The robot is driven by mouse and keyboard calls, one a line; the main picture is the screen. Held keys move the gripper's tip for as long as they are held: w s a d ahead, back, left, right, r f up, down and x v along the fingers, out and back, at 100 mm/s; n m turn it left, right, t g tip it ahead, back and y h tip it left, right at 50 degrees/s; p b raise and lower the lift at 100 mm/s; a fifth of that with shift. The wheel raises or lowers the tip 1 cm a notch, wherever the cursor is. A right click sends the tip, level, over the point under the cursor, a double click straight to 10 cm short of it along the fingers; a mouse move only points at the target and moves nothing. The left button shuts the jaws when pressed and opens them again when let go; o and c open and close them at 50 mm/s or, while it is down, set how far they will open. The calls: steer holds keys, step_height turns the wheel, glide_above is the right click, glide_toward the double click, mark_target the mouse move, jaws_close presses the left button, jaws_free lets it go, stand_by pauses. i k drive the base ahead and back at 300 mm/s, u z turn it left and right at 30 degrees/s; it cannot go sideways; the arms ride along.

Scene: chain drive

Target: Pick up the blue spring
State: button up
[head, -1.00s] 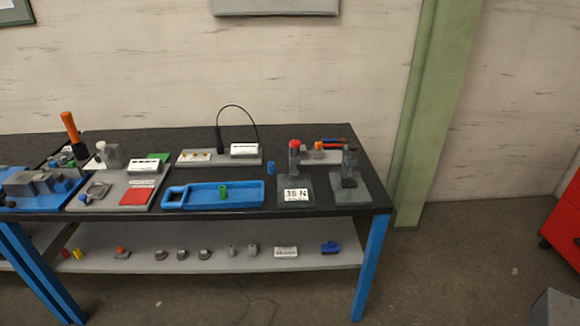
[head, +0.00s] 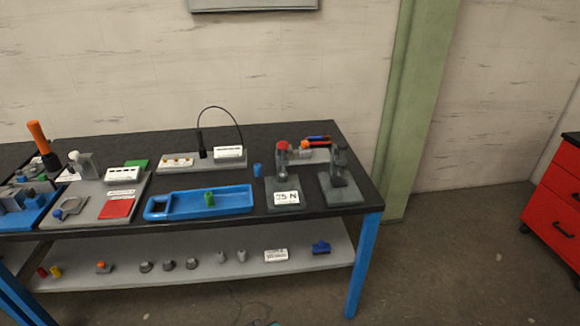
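The blue spring (head: 257,170) appears as a small blue upright cylinder on the black tabletop (head: 290,133). It stands just behind the right end of the blue tray (head: 177,213) and left of the grey press stand with the "35 N" label (head: 287,197). A similar green cylinder (head: 209,199) stands in the blue tray. My gripper does not show in the head view.
A second grey stand (head: 339,178) is near the table's right end. A grey base with a thin black looped cable (head: 240,120) is behind the tray. Small parts lie on the lower shelf (head: 205,285). A red drawer cabinet (head: 556,195) is far right, with clear floor between.

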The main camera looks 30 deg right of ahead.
mark_target(257, 169)
steer(key=z, duration=0.65)
steer(key=k, duration=1)
steer(key=u, duration=0.05)
steer(key=i, duration=0.9)
